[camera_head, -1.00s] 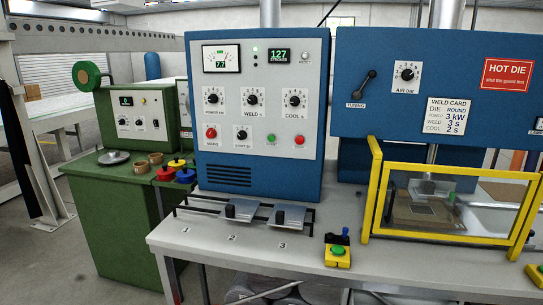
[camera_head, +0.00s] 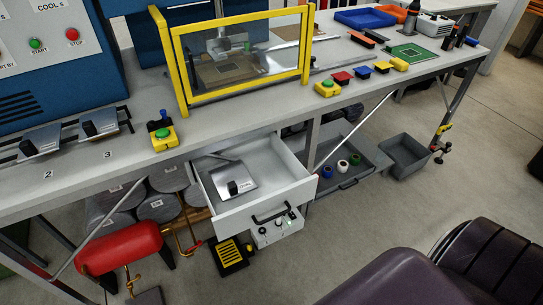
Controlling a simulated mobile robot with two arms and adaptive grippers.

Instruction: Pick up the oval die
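A metal die plate (camera_head: 232,178) with a black knob lies in the open white drawer (camera_head: 262,208) under the bench. Its small label is too small to read, so I cannot tell whether it is the oval die. Two similar die plates with black knobs stand on the rack on the bench, one at slot 2 (camera_head: 42,138) and one at slot 3 (camera_head: 106,119). Their labels cannot be read either. Neither of my grippers is in view.
A yellow-framed guard (camera_head: 179,60) stands on the bench, with yellow button boxes (camera_head: 163,138) beside it. A red tank (camera_head: 118,248) and grey bins (camera_head: 404,157) are below. Dark padded shapes (camera_head: 400,280) fill the lower right. Grey floor (camera_head: 480,180) is clear at right.

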